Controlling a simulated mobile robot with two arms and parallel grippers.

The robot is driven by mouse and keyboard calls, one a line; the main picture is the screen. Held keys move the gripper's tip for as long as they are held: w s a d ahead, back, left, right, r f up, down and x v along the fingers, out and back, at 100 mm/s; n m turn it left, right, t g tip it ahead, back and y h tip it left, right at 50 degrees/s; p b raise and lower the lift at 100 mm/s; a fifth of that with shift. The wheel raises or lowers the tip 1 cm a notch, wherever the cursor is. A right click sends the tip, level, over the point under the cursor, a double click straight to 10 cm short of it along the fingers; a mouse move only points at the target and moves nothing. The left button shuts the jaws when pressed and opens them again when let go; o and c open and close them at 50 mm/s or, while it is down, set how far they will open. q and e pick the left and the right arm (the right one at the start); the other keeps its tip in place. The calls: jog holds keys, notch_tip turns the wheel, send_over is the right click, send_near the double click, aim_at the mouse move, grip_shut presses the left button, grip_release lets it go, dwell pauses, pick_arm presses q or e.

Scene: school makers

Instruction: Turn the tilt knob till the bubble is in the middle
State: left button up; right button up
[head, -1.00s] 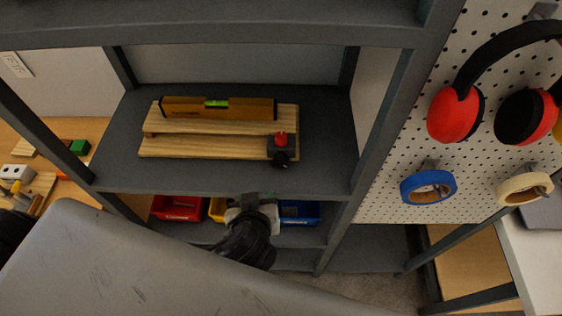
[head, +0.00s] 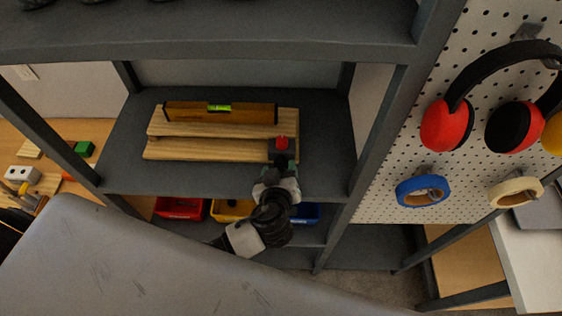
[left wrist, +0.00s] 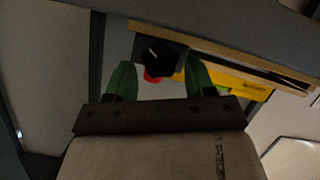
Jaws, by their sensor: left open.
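A wooden tilt stand (head: 205,149) sits on the grey shelf. A yellow-brown spirit level (head: 180,112) lies on its top board, with a bright green vial (head: 219,108); the bubble is too small to place. At the stand's right front is a dark block with a red top (head: 281,143). My left gripper (head: 283,173) is open in front of this block and hides the knob in the head view. In the left wrist view the black tilt knob (left wrist: 158,58) with a white mark shows between the open green fingers (left wrist: 160,68), not clasped. My right gripper is not in view.
Red (head: 180,208) and yellow (head: 232,208) bins stand on the shelf below, near my left arm. A grey upright (head: 378,150) bounds the shelf on the right, beside a pegboard with ear muffs and tape rolls. The shelf left of the stand is free.

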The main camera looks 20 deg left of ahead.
pick_arm(q)
jog(key=shift+x, duration=1)
jog(key=c, duration=0.6)
jog(key=shift+d+f+b, duration=0.1)
jog(key=shift+f+b, duration=0.15)
jog(key=shift+b, duration=0.35)
jog(key=shift+c, duration=0.2)
jog(key=shift+m+y+b, duration=0.3)
jog(key=shift+m+b, duration=0.2)
jog(key=shift+b, duration=0.15)
jog(key=shift+r+m+g+y, duration=0.1)
jog(key=shift+m+g+y, duration=0.2)
jog(key=shift+m, duration=0.2)
jog(key=shift+m+y+b, duration=0.6)
jog(key=shift+m+y, duration=0.3)
jog(key=shift+m, duration=0.5)
jog(key=shift+r, duration=0.1)
